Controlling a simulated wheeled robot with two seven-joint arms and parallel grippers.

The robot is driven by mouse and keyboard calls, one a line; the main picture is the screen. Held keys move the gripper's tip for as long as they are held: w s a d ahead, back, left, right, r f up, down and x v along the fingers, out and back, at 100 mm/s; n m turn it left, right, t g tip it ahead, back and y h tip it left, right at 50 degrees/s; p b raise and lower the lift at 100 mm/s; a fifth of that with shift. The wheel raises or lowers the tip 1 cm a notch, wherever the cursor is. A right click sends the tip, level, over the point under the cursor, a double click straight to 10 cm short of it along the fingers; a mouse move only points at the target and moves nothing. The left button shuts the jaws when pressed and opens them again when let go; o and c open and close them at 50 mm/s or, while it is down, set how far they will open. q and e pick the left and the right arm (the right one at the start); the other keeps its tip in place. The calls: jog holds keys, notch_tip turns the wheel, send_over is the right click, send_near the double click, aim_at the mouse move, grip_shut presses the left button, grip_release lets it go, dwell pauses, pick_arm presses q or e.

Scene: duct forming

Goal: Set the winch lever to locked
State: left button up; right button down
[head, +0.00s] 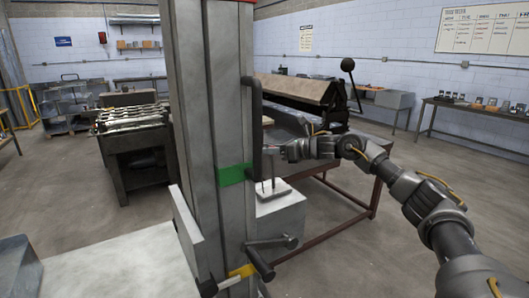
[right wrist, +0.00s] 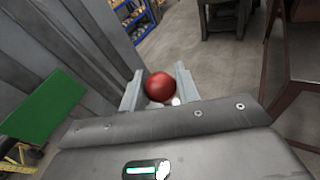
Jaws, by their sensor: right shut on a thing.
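A tall grey mast (head: 208,110) stands in the middle of the head view, with a green band (head: 235,175) and a lower yellow band (head: 242,271). The green band (right wrist: 42,118) also shows at the left of the right wrist view. A red ball knob (right wrist: 160,87), which looks like the winch lever's end, sits between the two fingers of my right gripper (right wrist: 160,92). In the head view my right gripper (head: 286,151) is just right of the mast, slightly above the green band. The lever's shaft is hidden. My left gripper is out of view.
A black vertical handle (head: 256,125) runs along the mast's right side. A crank (head: 272,245) sticks out low on the mast. A pale block (head: 279,218) is behind it. A large bench machine (head: 300,95) stands behind my right arm; open floor lies to the right.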

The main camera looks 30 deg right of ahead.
jog(key=shift+w, duration=0.35)
jog(key=shift+w+f, duration=0.1)
jog(key=c, duration=1.3)
grip_release()
jog(key=shift+c, duration=0.2)
jog(key=shift+o, duration=1.4)
jog(key=shift+w+d+f, duration=0.1)
jog(key=shift+w+f, duration=0.05)
jog(key=shift+s+d+b, duration=0.25)
jog(key=shift+s+b, duration=0.05)
jog(key=shift+s, duration=0.15)
jog(key=b+v, duration=0.4)
jog(key=v, duration=0.6)
